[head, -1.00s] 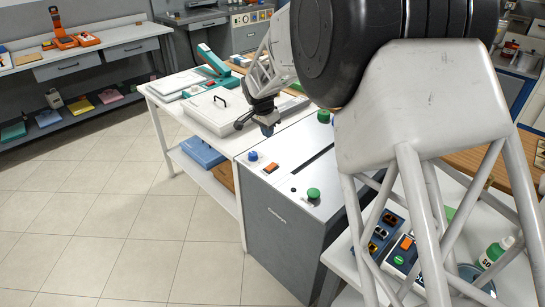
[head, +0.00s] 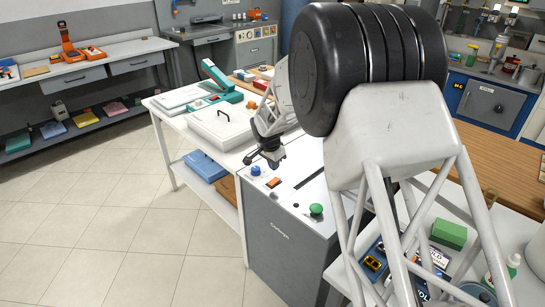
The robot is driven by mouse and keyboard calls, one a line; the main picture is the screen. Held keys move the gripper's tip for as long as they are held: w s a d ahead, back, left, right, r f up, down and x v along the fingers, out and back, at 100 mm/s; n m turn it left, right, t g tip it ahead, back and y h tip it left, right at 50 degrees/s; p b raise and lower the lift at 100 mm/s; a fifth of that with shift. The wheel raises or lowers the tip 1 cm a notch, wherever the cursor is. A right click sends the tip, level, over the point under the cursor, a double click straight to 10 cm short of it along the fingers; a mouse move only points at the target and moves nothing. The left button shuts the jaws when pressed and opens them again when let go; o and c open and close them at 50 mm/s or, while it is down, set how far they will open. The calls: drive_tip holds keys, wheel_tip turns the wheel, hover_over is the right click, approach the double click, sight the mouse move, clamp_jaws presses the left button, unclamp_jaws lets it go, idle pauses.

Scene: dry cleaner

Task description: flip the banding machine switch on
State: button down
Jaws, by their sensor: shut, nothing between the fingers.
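The banding machine (head: 285,255) is a grey cabinet with a white top and a dark slot. On its top, along the left and front edge, are a blue knob (head: 255,170), an orange rocker switch (head: 273,183) and a green knob (head: 316,209). Which way the orange switch is tipped is too small to tell. My gripper (head: 275,166) is shut and empty. It points down just behind the orange switch in the picture and a little right of the blue knob. I cannot tell whether it touches the machine's top. My arm hides the machine's right side.
A white table (head: 207,150) with a lidded white box (head: 222,128) and a teal device (head: 220,82) adjoins the machine behind. A right-hand bench holds a green block (head: 449,234) and control boxes. The tiled floor at left is clear.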

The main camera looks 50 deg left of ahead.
sight(274, 179)
drive_tip(key=shift+w+f, duration=0.25)
drive_tip(key=shift+f, duration=0.9)
drive_tip(key=shift+w+f, duration=0.2)
drive_tip(key=shift+f, duration=0.95)
drive_tip(key=shift+w+f, duration=0.1)
drive_tip(key=shift+f+g, duration=0.2)
drive_tip(key=shift+g, duration=0.1)
drive_tip(key=shift+s, duration=0.2)
drive_tip(key=shift+s+r, duration=0.35)
drive_tip(key=shift+s, duration=0.15)
drive_tip(key=shift+r, duration=0.2)
